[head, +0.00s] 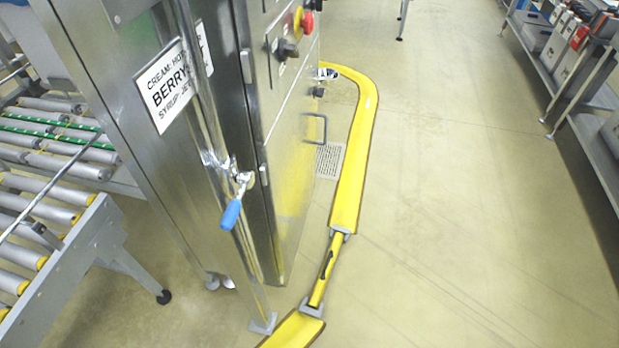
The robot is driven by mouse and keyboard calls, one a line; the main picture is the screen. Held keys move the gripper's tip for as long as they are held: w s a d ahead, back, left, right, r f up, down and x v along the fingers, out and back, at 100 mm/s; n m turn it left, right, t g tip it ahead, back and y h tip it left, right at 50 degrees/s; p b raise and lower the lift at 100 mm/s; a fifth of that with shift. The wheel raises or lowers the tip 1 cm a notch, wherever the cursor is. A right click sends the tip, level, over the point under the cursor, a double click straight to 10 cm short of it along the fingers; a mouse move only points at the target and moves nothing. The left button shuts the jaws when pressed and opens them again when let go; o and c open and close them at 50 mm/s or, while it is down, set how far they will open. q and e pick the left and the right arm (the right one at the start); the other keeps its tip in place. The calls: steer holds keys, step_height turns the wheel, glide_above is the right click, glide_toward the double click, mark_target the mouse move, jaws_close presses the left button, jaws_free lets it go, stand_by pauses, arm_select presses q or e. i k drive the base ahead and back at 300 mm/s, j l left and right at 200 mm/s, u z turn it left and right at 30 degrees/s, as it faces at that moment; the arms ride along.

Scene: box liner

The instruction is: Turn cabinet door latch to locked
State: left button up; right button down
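A tall stainless steel cabinet (175,165) stands left of the middle in the head view. A metal latch with a blue handle grip (231,214) is on its near edge, beside the door face. The blue grip hangs down and slightly to the left from its pivot. I cannot tell from this angle whether the latch is locked. Neither of my grippers shows in the head view, and nothing touches the latch.
A roller conveyor (75,225) stands at the left. A yellow floor barrier (357,150) curves around the cabinet's right side. Red, yellow and black knobs (287,48) are on the upper panel. A shelf rack (570,75) stands at the far right. The floor between is clear.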

mark_target(319, 92)
steer(key=i+l+u, duration=0.15)
steer(key=u, duration=0.35)
steer(key=i+l+u, duration=0.1)
steer(key=l+u, duration=0.6)
steer(key=u, duration=0.25)
steer(key=i, duration=0.05)
